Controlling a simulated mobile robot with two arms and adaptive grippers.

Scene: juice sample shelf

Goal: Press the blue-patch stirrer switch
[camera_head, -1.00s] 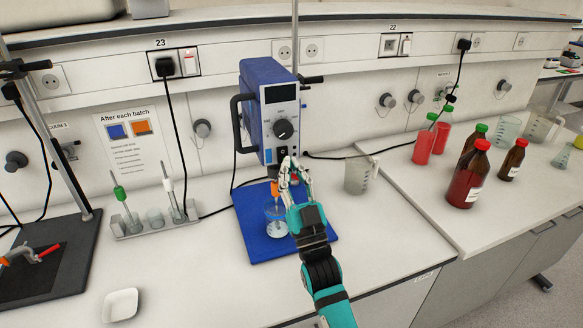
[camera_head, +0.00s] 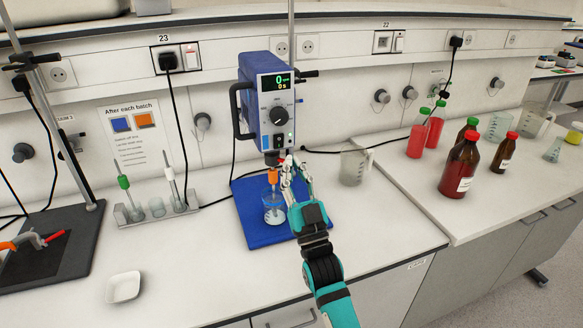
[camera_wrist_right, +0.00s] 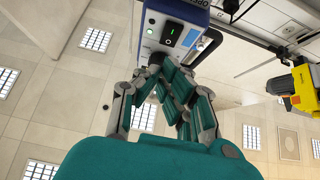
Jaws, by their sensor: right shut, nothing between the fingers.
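The blue overhead stirrer (camera_head: 262,75) stands upright at the back of the bench. Its display (camera_head: 276,82) is lit and reads 0 and 0 s. Its dark rocker switch (camera_head: 279,142) sits low on the front panel, with a small green light beside it. The switch also shows in the wrist view (camera_wrist_right: 173,31). My right gripper (camera_head: 290,164) is shut and empty, just below the panel and slightly right of the switch. In the wrist view its fingertips (camera_wrist_right: 158,68) are close below the panel, apart from the switch. My left gripper is out of view.
A beaker (camera_head: 274,212) with an orange-topped shaft above it stands on the blue mat (camera_head: 248,222). A clear jug (camera_head: 354,166) is to the right. A sign (camera_head: 135,137) on the wall bears a blue and an orange patch. The front left bench is mostly clear.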

